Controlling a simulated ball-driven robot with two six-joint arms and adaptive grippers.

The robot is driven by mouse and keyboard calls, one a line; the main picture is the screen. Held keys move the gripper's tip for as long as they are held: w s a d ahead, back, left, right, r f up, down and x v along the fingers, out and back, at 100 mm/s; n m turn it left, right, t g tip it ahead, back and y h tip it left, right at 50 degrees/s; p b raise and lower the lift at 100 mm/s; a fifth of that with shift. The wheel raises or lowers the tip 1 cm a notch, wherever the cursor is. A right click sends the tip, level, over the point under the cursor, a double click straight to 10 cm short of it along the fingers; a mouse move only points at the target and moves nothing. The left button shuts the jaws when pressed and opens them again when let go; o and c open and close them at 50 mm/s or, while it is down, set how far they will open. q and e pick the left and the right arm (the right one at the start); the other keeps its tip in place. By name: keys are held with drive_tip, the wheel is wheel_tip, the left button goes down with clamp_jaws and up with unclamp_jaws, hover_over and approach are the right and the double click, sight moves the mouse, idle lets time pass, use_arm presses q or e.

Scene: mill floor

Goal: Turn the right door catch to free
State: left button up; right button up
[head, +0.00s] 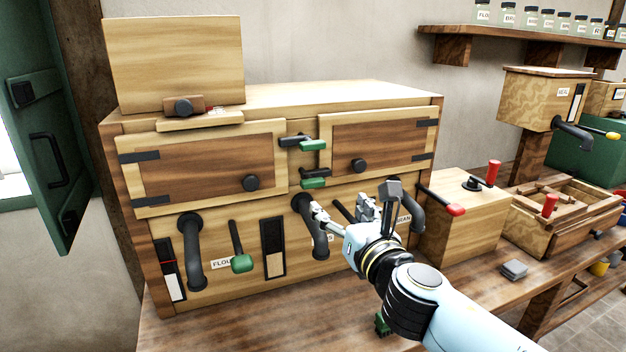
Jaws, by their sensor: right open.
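The wooden cabinet (280,112) has a left door (205,166) and a right door (385,135), both looking shut. Between them sit two dark catches with green grips, an upper one (303,142) and a lower one (314,180). The upper grip lies roughly level, pointing right toward the right door; the lower grip also lies about level. I cannot tell for sure which catch serves the right door. My right gripper (341,210) is open and empty, below the catches and in front of the cabinet's lower panel, apart from both catches. My left gripper is out of view.
Dark curved pipes, one at the left (194,250), and a green-knobbed lever (241,255) stand out from the lower front. A red-tipped lever (442,200) juts near my right arm. A wooden box (465,225) stands right. A green shutter (40,150) hangs left.

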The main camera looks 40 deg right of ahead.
sight(314, 186)
drive_tip(key=w, duration=0.3)
drive_tip(key=w+d+n, duration=0.1)
drive_tip(key=w, duration=0.3)
drive_tip(key=w+n+y, duration=0.1)
drive_tip(key=w, duration=0.3)
drive_tip(key=shift+w+d+r+p, duration=0.1)
drive_tip(key=shift+d+p, duration=0.2)
drive_tip(key=shift+d, duration=0.1)
drive_tip(key=c, duration=1.2)
